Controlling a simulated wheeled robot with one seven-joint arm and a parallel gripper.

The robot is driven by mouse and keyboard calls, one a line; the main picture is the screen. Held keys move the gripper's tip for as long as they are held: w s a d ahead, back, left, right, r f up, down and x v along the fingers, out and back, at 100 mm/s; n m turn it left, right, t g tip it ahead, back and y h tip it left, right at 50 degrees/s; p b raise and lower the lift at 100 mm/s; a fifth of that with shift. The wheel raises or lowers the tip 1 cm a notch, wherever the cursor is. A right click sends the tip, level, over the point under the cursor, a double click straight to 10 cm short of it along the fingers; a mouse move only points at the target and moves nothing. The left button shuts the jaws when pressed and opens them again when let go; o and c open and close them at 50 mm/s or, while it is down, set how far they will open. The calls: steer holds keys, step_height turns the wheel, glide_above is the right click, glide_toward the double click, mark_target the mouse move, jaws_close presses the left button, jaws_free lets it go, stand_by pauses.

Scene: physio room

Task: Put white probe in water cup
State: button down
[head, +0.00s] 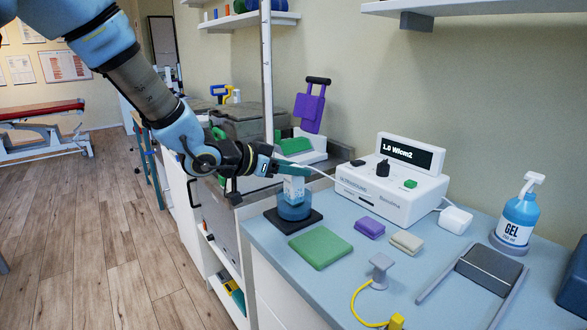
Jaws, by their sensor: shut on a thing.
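The white probe (294,187) is upright in my gripper (290,168), which is shut on its upper part. The probe's lower end is at the blue water cup (294,211); it overlaps the cup's top, and I cannot tell how deep it sits inside. The cup stands on a black square base (271,217) near the counter's left edge. A white cable runs from near the gripper towards the white ultrasound unit (388,190) on the right.
On the blue counter (265,238) lie a green pad (320,247), a purple block (370,229), a beige block (406,241), and a grey probe (380,270) with a yellow cable. A gel bottle (517,214) and a dark box in a rail holder (486,267) stand right.

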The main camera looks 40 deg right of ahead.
steer(key=shift+f, duration=0.4)
stand_by(0.5)
steer(key=shift+c, duration=1.4)
jaws_free()
steer(key=shift+a, duration=0.1)
steer(key=v, duration=1)
steer(key=shift+a+r, duration=0.15)
steer(key=shift+a, duration=0.15)
steer(key=shift+w, duration=0.15)
